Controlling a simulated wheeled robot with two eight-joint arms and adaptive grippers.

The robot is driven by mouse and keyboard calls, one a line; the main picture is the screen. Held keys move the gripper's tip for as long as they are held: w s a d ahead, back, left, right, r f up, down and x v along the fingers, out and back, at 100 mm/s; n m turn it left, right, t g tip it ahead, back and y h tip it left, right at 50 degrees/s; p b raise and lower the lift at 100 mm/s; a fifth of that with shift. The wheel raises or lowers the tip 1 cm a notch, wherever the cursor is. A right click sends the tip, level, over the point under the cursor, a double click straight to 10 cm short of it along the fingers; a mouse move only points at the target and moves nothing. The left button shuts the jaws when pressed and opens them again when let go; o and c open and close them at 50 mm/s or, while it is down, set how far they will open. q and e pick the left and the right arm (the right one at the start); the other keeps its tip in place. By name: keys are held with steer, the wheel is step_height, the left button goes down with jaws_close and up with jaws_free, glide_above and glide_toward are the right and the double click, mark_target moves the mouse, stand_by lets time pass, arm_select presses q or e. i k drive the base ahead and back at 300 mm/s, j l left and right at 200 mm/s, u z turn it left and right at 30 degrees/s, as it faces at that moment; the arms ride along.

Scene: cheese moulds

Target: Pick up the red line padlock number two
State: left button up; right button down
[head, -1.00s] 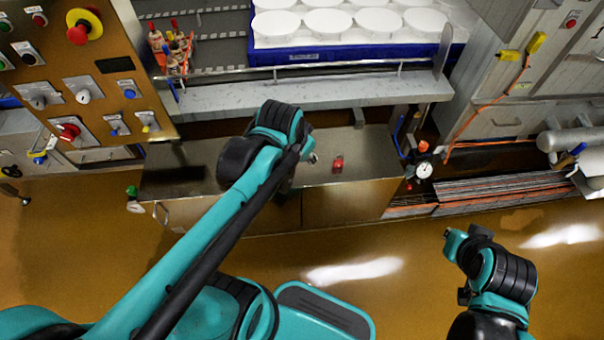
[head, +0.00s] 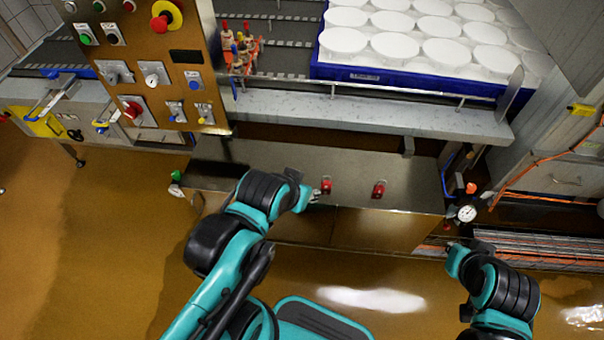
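Two small red padlocks stand on the dark metal bench top (head: 270,160): a left padlock (head: 326,185) and a right padlock (head: 379,188). Their numbers are too small to read, so I cannot tell which is number two. My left gripper (head: 312,196) is at the left padlock's lower left, very close to it. The gripper is small and partly hidden by its own wrist; I cannot tell whether it touches the padlock. My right arm is at the lower right, away from the bench, and its gripper is not clearly visible.
A grey ledge (head: 370,114) with a rail runs behind the bench, below a blue crate (head: 400,80) of white moulds. A control panel (head: 190,62) stands at the left. A gauge (head: 467,213) is by the bench's right end. The bench between the padlocks is clear.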

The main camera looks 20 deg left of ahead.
mark_target(325, 184)
steer(key=u, duration=0.6)
steer(key=k+j, duration=0.25)
steer(key=j, duration=0.2)
steer(key=k+j, duration=0.2)
steer(key=j, duration=0.25)
steer(key=k+j, duration=0.25)
steer(key=j, duration=0.15)
steer(key=z, duration=0.05)
